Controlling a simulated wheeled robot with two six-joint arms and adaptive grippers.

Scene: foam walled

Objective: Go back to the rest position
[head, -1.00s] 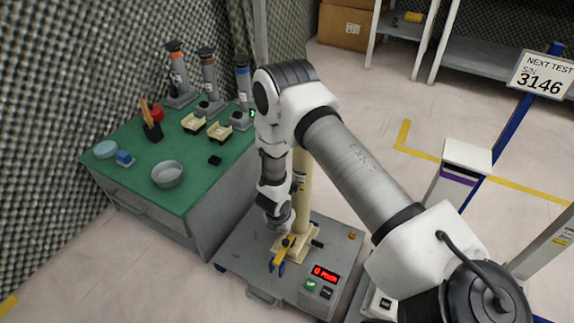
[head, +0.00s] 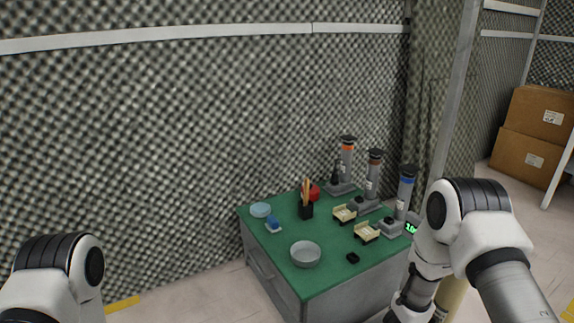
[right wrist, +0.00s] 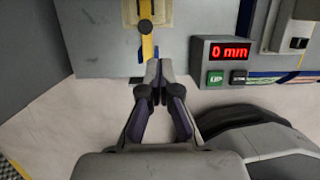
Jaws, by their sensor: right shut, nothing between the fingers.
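My right gripper (right wrist: 158,82) is shut and empty in the right wrist view. Its fingertips show in front of the grey station and just below a yellow strip (right wrist: 147,45), with no clear contact. In the head view my right arm (head: 470,225) is bent at the right, and its gripper is outside the picture. Part of my left arm (head: 55,270) shows at the lower left of the head view; its gripper is not in view.
A green-topped bench (head: 330,225) holds a grey bowl (head: 306,253), a black pen holder (head: 306,211) and several upright grey devices. A red "0 mm" display (right wrist: 224,50) sits near my right gripper. Cardboard boxes (head: 530,130) stand at the far right.

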